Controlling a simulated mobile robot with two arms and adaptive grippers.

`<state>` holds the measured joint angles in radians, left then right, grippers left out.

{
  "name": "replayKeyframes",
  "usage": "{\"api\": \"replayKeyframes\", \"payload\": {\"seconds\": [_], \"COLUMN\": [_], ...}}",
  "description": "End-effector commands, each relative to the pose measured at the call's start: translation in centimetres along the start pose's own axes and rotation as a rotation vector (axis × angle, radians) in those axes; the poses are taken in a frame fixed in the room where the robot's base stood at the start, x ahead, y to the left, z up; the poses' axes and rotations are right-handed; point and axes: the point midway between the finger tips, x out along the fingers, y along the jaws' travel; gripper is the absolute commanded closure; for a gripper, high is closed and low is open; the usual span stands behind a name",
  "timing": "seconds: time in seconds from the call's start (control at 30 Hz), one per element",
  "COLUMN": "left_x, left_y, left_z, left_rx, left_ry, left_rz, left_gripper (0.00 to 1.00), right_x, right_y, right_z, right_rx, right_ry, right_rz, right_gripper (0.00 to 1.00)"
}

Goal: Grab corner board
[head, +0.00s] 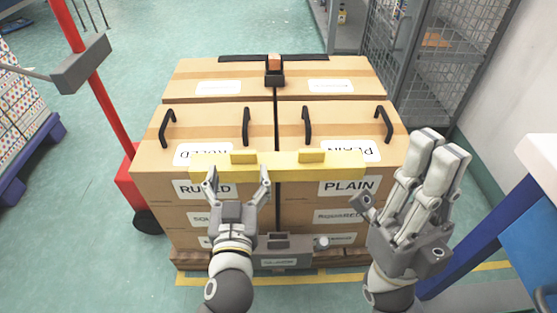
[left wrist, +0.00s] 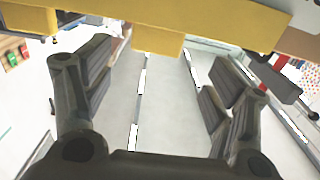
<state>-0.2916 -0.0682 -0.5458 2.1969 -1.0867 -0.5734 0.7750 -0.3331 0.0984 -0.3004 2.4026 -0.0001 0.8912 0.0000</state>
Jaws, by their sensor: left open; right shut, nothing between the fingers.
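The yellow corner board (head: 285,166) lies along the front top edge of the stacked cartons, with two raised yellow tabs on it. In the left wrist view the board (left wrist: 200,17) crosses the top of the picture, with a tab hanging into the gap between the fingers. My left gripper (head: 237,175) is open in front of the board's left half, its fingers spread below one tab. I cannot tell whether it touches the board. My right gripper (head: 428,175) is shut and empty, to the right of the cartons and apart from the board.
The cartons (head: 225,120) stand on a wooden pallet, with black handles (head: 306,122) on top and a strap device (head: 275,72) at the back. A red post (head: 95,90) stands at left. A wire cage (head: 430,60) and a blue table (head: 480,235) are at right.

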Motion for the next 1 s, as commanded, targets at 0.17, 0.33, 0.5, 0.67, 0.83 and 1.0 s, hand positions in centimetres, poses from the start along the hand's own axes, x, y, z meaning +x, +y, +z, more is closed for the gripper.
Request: {"api": "replayKeyframes", "payload": {"seconds": [0.17, 0.33, 0.5, 0.67, 0.83, 1.0], "left_x": [1.5, 2.4, 4.5, 6.2, 6.9, 6.8], "left_y": [0.0, 0.1, 0.5, 0.5, 0.5, 0.5], "left_z": [0.0, 0.1, 0.4, 0.3, 0.4, 0.3], "left_rx": [0.000, 0.001, 0.002, 0.001, 0.001, 0.000], "left_ry": [0.001, 0.002, 0.003, 0.002, -0.001, -0.001], "left_rz": [0.000, 0.000, 0.001, 0.001, 0.000, 0.000], "left_gripper": [0.21, 0.21, 0.21, 0.21, 0.21, 0.21], "right_x": [0.0, -0.1, -0.1, 0.3, 0.6, 0.8], "right_y": [0.0, 0.0, 0.0, -0.1, -0.1, 0.0], "right_z": [0.1, 0.1, 0.4, 0.4, 0.4, 0.3], "right_rx": [0.000, -0.001, -0.002, -0.004, -0.005, -0.005], "right_ry": [0.000, 0.003, 0.014, 0.032, 0.036, 0.041], "right_rz": [-0.001, -0.003, -0.011, -0.019, -0.020, -0.018], "right_gripper": [1.00, 1.00, 1.00, 1.00, 1.00, 1.00]}}
